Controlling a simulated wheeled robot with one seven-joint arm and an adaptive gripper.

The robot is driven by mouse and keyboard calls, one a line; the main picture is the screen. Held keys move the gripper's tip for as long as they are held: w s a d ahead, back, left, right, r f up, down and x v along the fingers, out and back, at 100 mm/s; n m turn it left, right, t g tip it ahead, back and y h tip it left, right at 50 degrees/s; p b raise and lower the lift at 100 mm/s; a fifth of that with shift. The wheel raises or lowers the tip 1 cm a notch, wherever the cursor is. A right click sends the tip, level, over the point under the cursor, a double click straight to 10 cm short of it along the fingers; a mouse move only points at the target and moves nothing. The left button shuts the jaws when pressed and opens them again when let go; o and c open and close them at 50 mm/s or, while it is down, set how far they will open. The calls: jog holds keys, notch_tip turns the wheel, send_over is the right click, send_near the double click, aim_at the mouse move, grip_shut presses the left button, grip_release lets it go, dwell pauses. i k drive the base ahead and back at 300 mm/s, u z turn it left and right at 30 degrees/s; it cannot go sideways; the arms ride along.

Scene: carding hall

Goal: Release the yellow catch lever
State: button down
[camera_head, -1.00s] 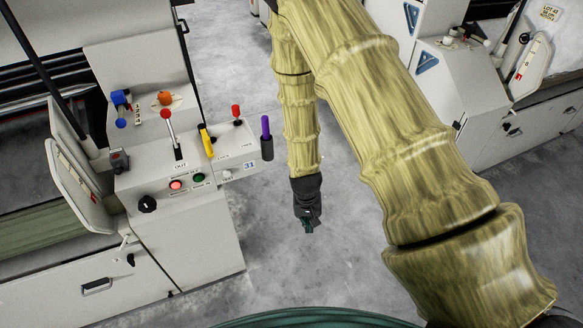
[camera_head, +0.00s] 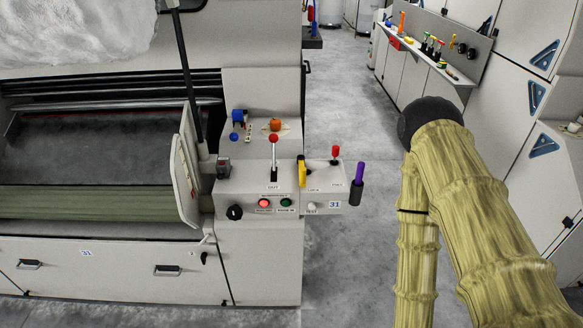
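The yellow catch lever (camera_head: 301,172) stands upright on the machine's control console (camera_head: 256,203), beside the word LOCK. A red-knobbed lever (camera_head: 274,158) marked OUT stands to its left. A smaller red-topped lever (camera_head: 335,154) and a purple-handled lever (camera_head: 359,173) stand to its right. My arm runs down the right side of the view, apart from the console. My gripper is out of the picture, below the bottom edge.
A red light (camera_head: 264,203) and a green button (camera_head: 286,202) sit on the console front. A blue knob (camera_head: 238,117) and an orange knob (camera_head: 275,125) are behind. Bare floor (camera_head: 340,262) lies right of the console. A shelf with tools (camera_head: 432,52) stands at the back right.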

aim_at(301, 159)
jog(key=u, duration=0.45)
jog(key=k, duration=0.55)
jog(key=u, duration=1)
jog(key=i, duration=0.75)
jog(key=z, duration=0.65)
jog(key=i, duration=0.6)
jog(key=z, duration=0.7)
